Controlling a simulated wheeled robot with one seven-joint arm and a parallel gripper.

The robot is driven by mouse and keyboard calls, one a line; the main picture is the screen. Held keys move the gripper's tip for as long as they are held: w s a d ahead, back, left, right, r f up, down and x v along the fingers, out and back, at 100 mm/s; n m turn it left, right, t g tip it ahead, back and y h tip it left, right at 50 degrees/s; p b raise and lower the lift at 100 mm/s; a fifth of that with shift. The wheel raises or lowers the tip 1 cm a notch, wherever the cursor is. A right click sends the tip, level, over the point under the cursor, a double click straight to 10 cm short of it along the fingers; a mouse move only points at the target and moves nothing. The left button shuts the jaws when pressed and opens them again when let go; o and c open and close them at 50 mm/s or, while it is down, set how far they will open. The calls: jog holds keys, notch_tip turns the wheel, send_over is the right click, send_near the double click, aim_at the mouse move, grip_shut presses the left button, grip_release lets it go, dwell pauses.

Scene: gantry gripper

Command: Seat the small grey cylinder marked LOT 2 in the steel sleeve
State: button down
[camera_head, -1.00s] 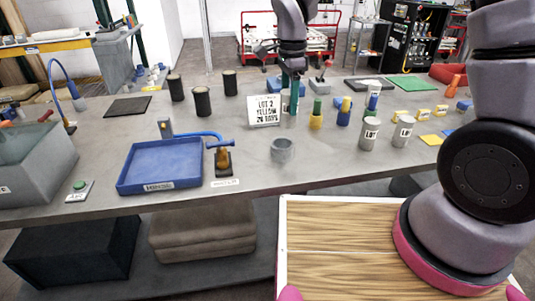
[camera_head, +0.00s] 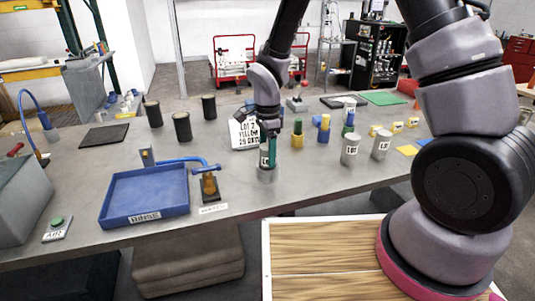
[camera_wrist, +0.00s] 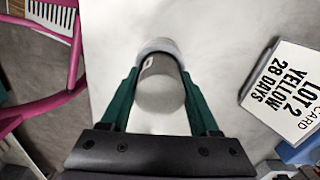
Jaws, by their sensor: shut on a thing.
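My gripper (camera_head: 268,152) points down over the steel sleeve (camera_head: 267,175), its teal fingers closed on a small grey cylinder (camera_wrist: 162,90). In the wrist view the cylinder sits between the fingers (camera_wrist: 160,95), with part of a dark mark at its upper edge. A pale rim of the sleeve (camera_wrist: 157,45) shows just beyond the cylinder's far end. The cylinder's lower end is at or just above the sleeve's mouth; I cannot tell whether it is inside. A white card (camera_head: 243,134) reading "LOT 2 YELLOW 28 DAYS" stands behind the gripper, and shows in the wrist view (camera_wrist: 285,90).
Two larger grey cylinders marked LOT (camera_head: 349,150) (camera_head: 381,145) stand to the right. A yellow-and-green piece (camera_head: 297,134) stands behind the sleeve. A blue rinse tray (camera_head: 145,197) and a brass fitting (camera_head: 209,186) lie left. The bench just right of the sleeve is clear.

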jog(key=shift+f, duration=0.1)
jog(key=shift+c, duration=0.6)
grip_release()
notch_tip(320, 180, up, 12)
jog(key=shift+r, duration=0.2)
jog(key=d+r+n+t+y, duration=0.1)
jog(key=d+r+n+t, duration=0.1)
jog(key=d+r, duration=0.65)
jog(key=s+d+r+n+t+y, duration=0.1)
jog(key=s+d+r+n+t, duration=0.4)
jog(key=s+d+r, duration=0.7)
jog(key=shift+d+r+n, duration=0.8)
jog(key=shift+d+n, duration=0.4)
jog(key=shift+s, duration=0.1)
